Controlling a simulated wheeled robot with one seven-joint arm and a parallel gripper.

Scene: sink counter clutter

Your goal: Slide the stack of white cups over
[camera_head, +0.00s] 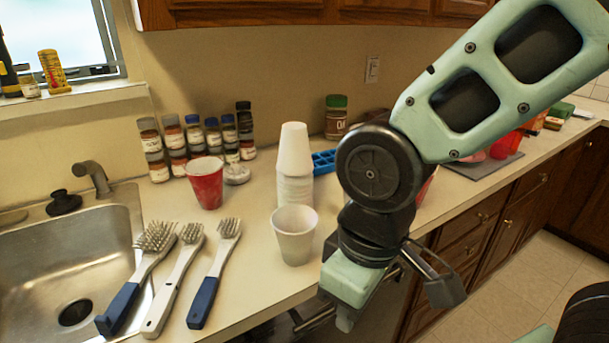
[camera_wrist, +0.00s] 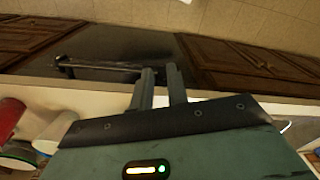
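The stack of white cups (camera_head: 295,185) stands upright on the counter near the wall, with an upside-down cup on top. A separate white cup (camera_head: 295,236) stands mouth-up just in front of the stack. My gripper (camera_head: 344,318) is low at the counter's front edge, right of and nearer than the cups, touching none of them. Its fingertips are mostly hidden in the head view. In the wrist view my gripper (camera_wrist: 160,70) shows two fingers with a narrow empty gap, pointing toward a dark appliance front. Part of a white cup (camera_wrist: 57,128) shows at left.
A red cup (camera_head: 205,183) stands left of the stack. Several spice jars (camera_head: 198,145) line the wall, and a blue tray (camera_head: 323,161) lies behind-right. Three brushes (camera_head: 215,270) lie between the cups and the sink (camera_head: 60,270). A dark bar handle (camera_wrist: 100,66) crosses the appliance front.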

